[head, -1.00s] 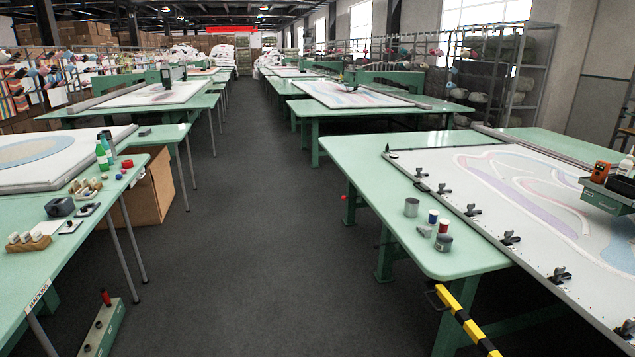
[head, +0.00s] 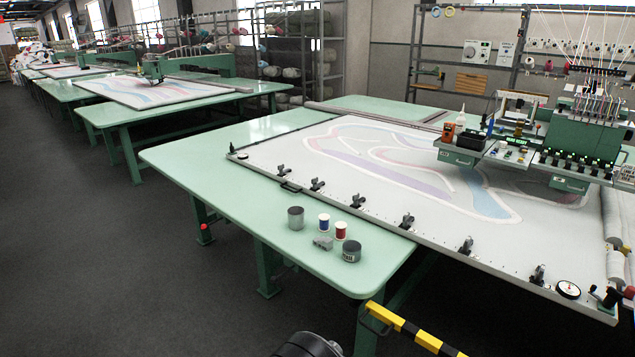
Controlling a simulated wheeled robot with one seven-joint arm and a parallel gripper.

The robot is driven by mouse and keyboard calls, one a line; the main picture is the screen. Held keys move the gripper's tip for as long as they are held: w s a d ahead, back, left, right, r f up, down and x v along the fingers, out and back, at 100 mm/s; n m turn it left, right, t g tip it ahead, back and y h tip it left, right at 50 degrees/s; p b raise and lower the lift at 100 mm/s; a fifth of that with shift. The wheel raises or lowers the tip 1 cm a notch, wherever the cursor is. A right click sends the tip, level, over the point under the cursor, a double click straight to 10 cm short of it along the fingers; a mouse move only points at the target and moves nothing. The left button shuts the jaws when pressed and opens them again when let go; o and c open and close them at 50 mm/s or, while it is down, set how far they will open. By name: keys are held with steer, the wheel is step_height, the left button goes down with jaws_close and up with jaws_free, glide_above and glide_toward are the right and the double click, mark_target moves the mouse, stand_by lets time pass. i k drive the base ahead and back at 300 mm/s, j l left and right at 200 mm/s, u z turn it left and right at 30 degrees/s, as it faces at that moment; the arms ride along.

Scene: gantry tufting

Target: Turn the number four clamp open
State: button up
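A row of several black clamps runs along the near rail of the tufting frame (head: 436,238) on the green table (head: 190,157). No numbers on them are readable. Counted from the left, the fourth clamp (head: 407,222) stands between the third clamp (head: 357,201) and the fifth clamp (head: 466,246). They are too small to tell whether any is open or shut. My gripper is not in view; only a dark rounded part, likely of my arm, shows at the bottom edge, well short of the clamps.
A grey can (head: 296,217), a blue spool (head: 324,222), a red spool (head: 341,230) and a dark jar (head: 352,251) stand on the near table corner. A yellow-black bar (head: 405,328) juts out below it. The tufting head (head: 580,140) stands over the cloth. Grey floor at left is clear.

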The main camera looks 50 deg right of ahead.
mark_target(355, 197)
steer(key=i+z, duration=0.2)
steer(key=i, duration=0.55)
steer(key=i+j+z, duration=0.2)
steer(key=i, duration=0.55)
steer(key=i+z, duration=0.2)
steer(key=z, duration=0.2)
steer(key=i+z, duration=0.45)
steer(key=z, duration=0.3)
steer(key=i+j+z, duration=0.15)
steer(key=z, duration=0.25)
steer(key=i+z, duration=0.25)
steer(key=z, duration=0.2)
steer(key=i+z, duration=0.3)
steer(key=z, duration=0.2)
steer(key=i+j+z, duration=0.2)
steer(key=z, duration=0.25)
steer(key=i+j+z, duration=0.2)
steer(key=z, duration=0.25)
